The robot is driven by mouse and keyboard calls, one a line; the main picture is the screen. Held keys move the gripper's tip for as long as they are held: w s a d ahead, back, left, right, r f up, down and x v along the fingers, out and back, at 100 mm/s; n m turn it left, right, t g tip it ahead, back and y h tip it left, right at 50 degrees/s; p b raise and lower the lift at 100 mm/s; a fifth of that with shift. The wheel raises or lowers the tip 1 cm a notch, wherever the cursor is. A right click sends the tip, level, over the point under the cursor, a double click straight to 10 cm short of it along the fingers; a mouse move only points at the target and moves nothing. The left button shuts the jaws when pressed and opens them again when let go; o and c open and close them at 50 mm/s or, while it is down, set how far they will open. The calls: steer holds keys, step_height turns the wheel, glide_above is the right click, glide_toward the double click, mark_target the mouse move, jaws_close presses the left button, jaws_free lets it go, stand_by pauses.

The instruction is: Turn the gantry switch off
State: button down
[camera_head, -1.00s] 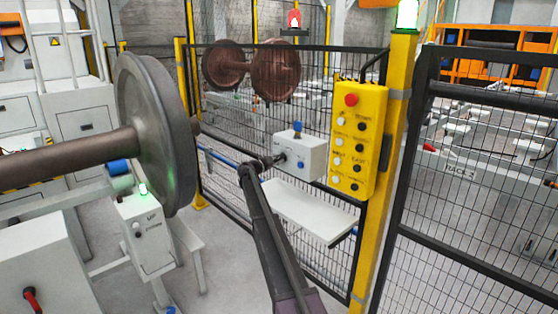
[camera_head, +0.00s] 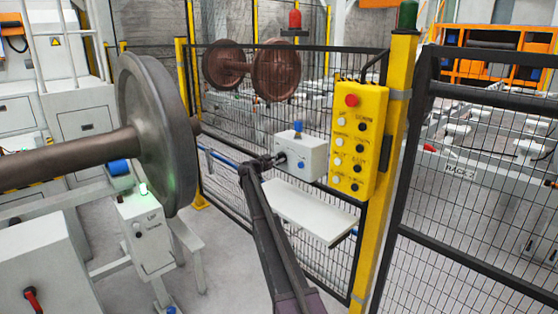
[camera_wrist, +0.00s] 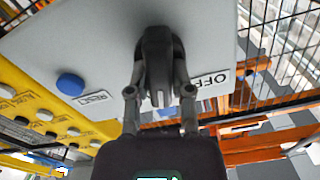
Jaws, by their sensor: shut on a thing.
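The gantry switch is a dark knob (camera_wrist: 158,48) on the face of a light grey box (camera_head: 308,160). An OFF label (camera_wrist: 210,83) is right of the knob in the wrist view. A blue button (camera_wrist: 70,85) with a RESET label (camera_wrist: 95,97) is to its left. My gripper (camera_wrist: 160,92) is shut on the knob, one finger on each side. In the head view my gripper (camera_head: 272,161) is at the box's left face and mostly hides the knob there.
A yellow button panel (camera_head: 357,140) hangs on a yellow post right of the box. A white shelf (camera_head: 310,210) is below the box. Mesh fence stands behind and to the right. A large wheelset (camera_head: 150,130) stands at the left, beside a small control box (camera_head: 145,230).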

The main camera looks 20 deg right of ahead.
steer(key=n, duration=0.6)
steer(key=shift+w, duration=0.25)
steer(key=n, duration=0.6)
steer(key=shift+w+n, duration=0.15)
steer(key=shift+n, duration=0.15)
steer(key=c, duration=0.5)
jaws_free()
steer(key=shift+a+f, duration=0.1)
steer(key=shift+a, duration=0.05)
steer(key=shift+v, duration=5.95)
